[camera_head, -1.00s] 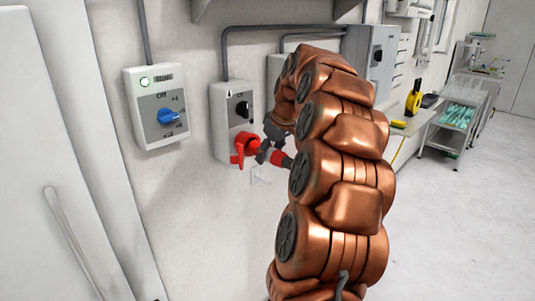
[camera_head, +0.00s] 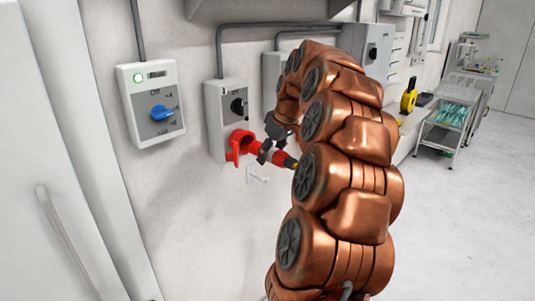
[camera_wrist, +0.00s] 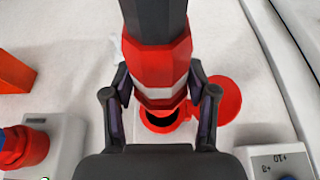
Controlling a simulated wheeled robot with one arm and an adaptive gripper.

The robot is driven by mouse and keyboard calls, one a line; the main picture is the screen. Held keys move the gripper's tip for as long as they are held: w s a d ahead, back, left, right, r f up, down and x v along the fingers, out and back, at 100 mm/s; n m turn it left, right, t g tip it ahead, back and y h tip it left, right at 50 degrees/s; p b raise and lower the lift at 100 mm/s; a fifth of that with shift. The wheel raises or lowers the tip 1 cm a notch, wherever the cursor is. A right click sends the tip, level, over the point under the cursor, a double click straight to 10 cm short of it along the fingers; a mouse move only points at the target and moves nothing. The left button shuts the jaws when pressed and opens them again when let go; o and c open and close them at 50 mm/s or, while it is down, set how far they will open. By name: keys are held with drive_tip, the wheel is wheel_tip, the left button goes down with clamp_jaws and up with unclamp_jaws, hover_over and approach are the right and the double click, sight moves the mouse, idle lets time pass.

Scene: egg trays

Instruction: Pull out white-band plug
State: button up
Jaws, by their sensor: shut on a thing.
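The white-band plug (camera_wrist: 160,75) has a red body with a white band and a dark rear part. My gripper (camera_wrist: 159,88) is shut on it, one finger on each side. In the head view the plug (camera_head: 279,158) is partly behind my gripper (camera_head: 268,151), in front of the wall. The red socket (camera_wrist: 165,122) shows a dark opening just past the plug's front end; the plug appears at least partly out of it. Its round red lid (camera_wrist: 222,98) stands open. The socket also shows in the head view (camera_head: 240,143), under a grey switch box (camera_head: 227,115).
A box with a blue knob (camera_head: 151,105) is on the wall at left. A white cabinet (camera_head: 50,150) stands at far left. A second red connector (camera_wrist: 25,147) is at the wrist view's left edge. A trolley (camera_head: 449,125) stands at back right. The floor at right is clear.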

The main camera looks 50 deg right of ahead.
sight(283, 154)
drive_tip(key=shift+s+b, duration=0.9)
drive_tip(key=shift+s, duration=1.1)
